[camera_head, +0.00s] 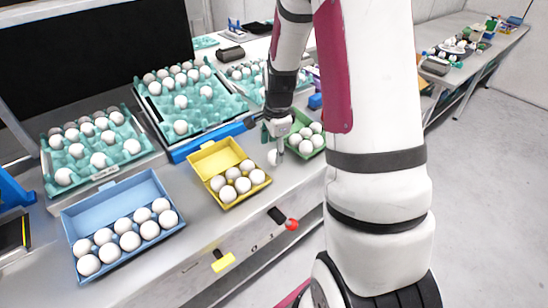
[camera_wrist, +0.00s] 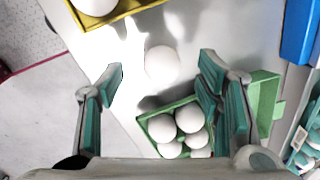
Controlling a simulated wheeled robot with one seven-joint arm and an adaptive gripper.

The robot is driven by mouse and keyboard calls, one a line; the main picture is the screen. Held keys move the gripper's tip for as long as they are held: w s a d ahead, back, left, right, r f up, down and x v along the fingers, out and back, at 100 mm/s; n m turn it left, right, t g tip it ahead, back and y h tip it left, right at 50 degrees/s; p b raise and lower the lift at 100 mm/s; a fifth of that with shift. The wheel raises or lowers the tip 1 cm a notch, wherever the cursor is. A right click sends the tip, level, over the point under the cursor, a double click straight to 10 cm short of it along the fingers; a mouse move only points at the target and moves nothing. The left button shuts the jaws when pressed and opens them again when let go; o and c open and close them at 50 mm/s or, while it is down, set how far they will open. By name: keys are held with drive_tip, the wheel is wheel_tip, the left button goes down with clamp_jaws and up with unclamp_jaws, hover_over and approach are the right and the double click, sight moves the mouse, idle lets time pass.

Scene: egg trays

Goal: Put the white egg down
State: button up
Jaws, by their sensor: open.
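My gripper (camera_head: 277,144) is open, its two teal-padded fingers spread apart in the wrist view. A white egg (camera_wrist: 162,63) shows in the gap between the fingertips in the wrist view, touching neither finger there. It looks to be on the grey table, beside the green carton and outside it. The egg also shows in the head view (camera_head: 273,158), just below my gripper. The green carton (camera_wrist: 262,105) with several white eggs in it lies close by; it also shows in the head view (camera_head: 321,152).
A yellow carton (camera_head: 203,164) with several eggs stands left of my gripper. A blue carton (camera_head: 112,197) holds more eggs at the front left. Teal egg trays (camera_head: 214,120) stand behind. A red button (camera_head: 292,225) is on the table's front.

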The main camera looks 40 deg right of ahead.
drive_tip(key=shift+w+d+f+p, duration=0.1)
drive_tip(key=shift+w+d+f, duration=0.05)
drive_tip(key=shift+f, duration=0.75)
drive_tip(key=shift+w+d+f+p, duration=0.1)
drive_tip(key=shift+w+d+f, duration=0.1)
drive_tip(key=shift+f, duration=0.65)
drive_tip(key=shift+w+d+f+p, duration=0.1)
drive_tip(key=shift+d+f, duration=0.05)
drive_tip(key=shift+f, duration=0.75)
drive_tip(key=c, duration=0.8)
